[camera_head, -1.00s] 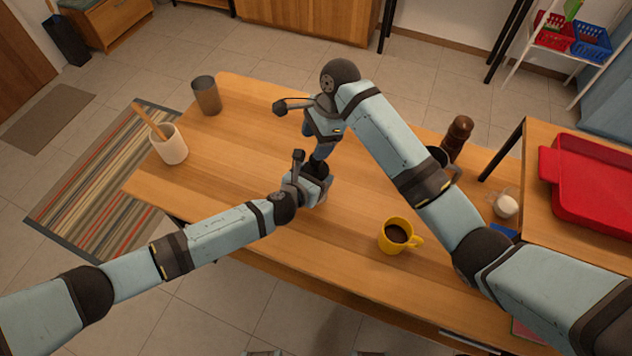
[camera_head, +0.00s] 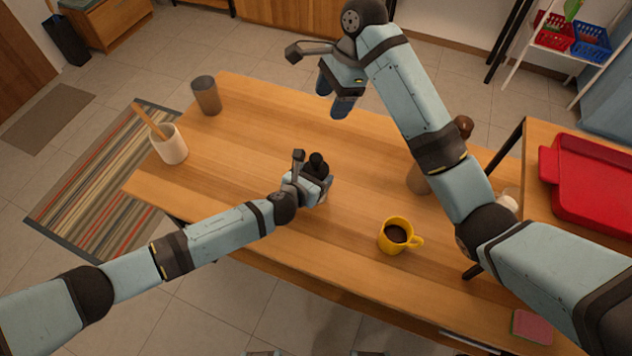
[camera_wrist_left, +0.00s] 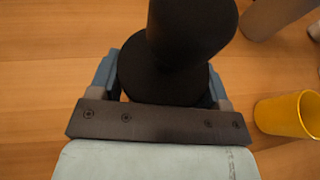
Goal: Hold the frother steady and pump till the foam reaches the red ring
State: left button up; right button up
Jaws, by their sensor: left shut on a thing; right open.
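The frother (camera_head: 317,160) stands on the wooden table, with its black lid and knob showing on top. My left gripper (camera_head: 314,188) is shut around the frother's body, low near the table. In the left wrist view the frother's black knob and round lid (camera_wrist_left: 185,55) sit between the blue fingers of my left gripper (camera_wrist_left: 162,85). My right gripper (camera_head: 336,96) is open and empty, up in the air above and behind the frother, apart from it. The frother's body, the foam and the red ring are hidden.
A yellow mug (camera_head: 393,238) with dark liquid stands right of the frother. A white crock (camera_head: 171,149) with a wooden utensil and a brown cup (camera_head: 206,96) stand at the left. A red tray (camera_head: 590,185) lies on the raised surface at right. The table's middle is mostly clear.

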pick_arm(q)
jog(key=o, duration=1.2)
jog(key=shift+c, duration=0.2)
